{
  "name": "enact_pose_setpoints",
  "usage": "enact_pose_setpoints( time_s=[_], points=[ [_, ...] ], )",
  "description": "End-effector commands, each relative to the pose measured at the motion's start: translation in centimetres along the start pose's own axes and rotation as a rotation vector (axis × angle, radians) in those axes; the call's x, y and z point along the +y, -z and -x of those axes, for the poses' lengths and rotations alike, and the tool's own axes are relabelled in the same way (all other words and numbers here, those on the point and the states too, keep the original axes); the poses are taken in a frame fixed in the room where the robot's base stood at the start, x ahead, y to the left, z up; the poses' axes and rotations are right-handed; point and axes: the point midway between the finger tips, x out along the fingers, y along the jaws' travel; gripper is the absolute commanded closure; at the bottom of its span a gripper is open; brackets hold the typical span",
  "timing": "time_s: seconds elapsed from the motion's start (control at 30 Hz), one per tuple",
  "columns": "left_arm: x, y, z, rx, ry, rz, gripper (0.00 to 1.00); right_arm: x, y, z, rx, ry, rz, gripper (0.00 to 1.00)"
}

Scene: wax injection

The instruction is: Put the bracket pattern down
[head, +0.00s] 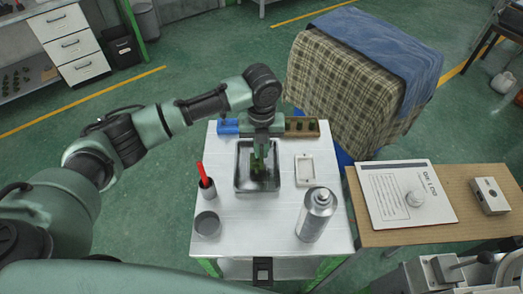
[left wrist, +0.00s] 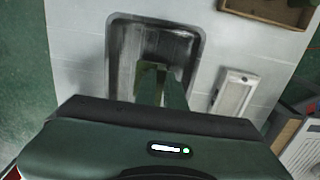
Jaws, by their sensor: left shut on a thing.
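My left gripper (head: 261,168) points down into a grey metal tray (head: 241,176) on the white table, and is shut on the bracket pattern (head: 261,181). The pattern is small and dark green, mostly hidden by the fingers, low within the tray's outline. I cannot tell whether it touches the tray floor. In the left wrist view the tray (left wrist: 118,45) lies beyond the gripper body, with the green fingers (left wrist: 160,80) reaching into it; the pattern is not clearly distinguishable there. My right gripper is not in view.
A wooden side table (head: 466,186) stands right.

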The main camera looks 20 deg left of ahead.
Motion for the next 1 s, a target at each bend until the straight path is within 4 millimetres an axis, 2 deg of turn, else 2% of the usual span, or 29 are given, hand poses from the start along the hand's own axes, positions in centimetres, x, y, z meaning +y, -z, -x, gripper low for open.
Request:
enact_pose_setpoints(
  time_s=[0.13, 0.5, 0.53, 0.6, 1.0],
  points=[
    [-0.1, 0.0, -1.4, 0.0, 0.002, 0.0, 1.0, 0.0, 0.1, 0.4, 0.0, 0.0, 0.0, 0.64],
    [0.0, 0.0, -1.9, 0.0, 0.001, 0.0, 1.0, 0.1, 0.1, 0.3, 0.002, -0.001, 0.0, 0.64],
    [0.0, 0.0, -1.9, -0.001, 0.001, 0.0, 0.87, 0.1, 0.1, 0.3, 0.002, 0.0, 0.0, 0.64],
    [0.0, 0.0, -1.9, -0.001, 0.001, 0.0, 0.68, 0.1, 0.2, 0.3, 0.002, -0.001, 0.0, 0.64],
    [-0.1, -0.1, -1.4, -0.002, 0.002, 0.0, 0.68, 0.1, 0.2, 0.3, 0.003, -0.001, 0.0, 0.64]
  ],
)
